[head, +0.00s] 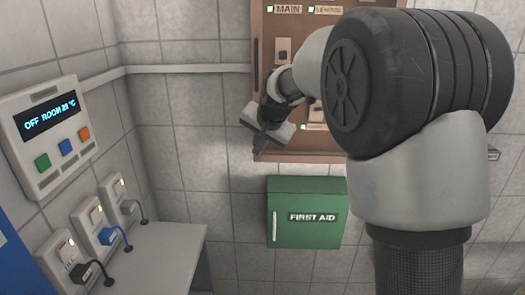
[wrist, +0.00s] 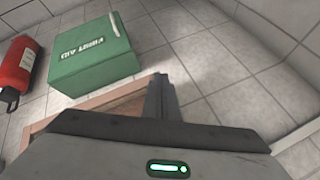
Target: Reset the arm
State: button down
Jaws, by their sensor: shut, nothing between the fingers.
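My arm reaches across the head view from the lower right, bent at a large dark joint. My gripper (head: 262,145) is in front of the lower left of a brown panel (head: 262,95) and points down. In the wrist view my gripper (wrist: 160,82) shows its fingers together, with nothing between them. The large arm joint hides much of the panel.
A green first aid box (head: 306,232) is on the wall below the panel. A control box (head: 50,135) with coloured buttons and several sockets (head: 68,252) with plugs are on the left wall, above a pale ledge (head: 160,260). A red extinguisher (wrist: 17,68) shows in the wrist view.

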jog(key=s+d+r+n+p, duration=0.1)
jog(key=s+d+r, duration=0.25)
jog(key=s, duration=0.55)
jog(key=s+d+r+n, duration=0.2)
jog(key=s+d+r, duration=0.15)
jog(key=s, duration=0.65)
jog(key=s+d+f+n+h, duration=0.1)
jog(key=s+d+f, duration=0.1)
jog(key=s, duration=0.7)
jog(key=s+d+f+n+g+h+p, duration=0.1)
jog(key=s+d, duration=0.1)
jog(key=s, duration=0.7)
jog(key=shift+s+f+n, duration=0.35)
jog(key=shift+f+n, duration=0.05)
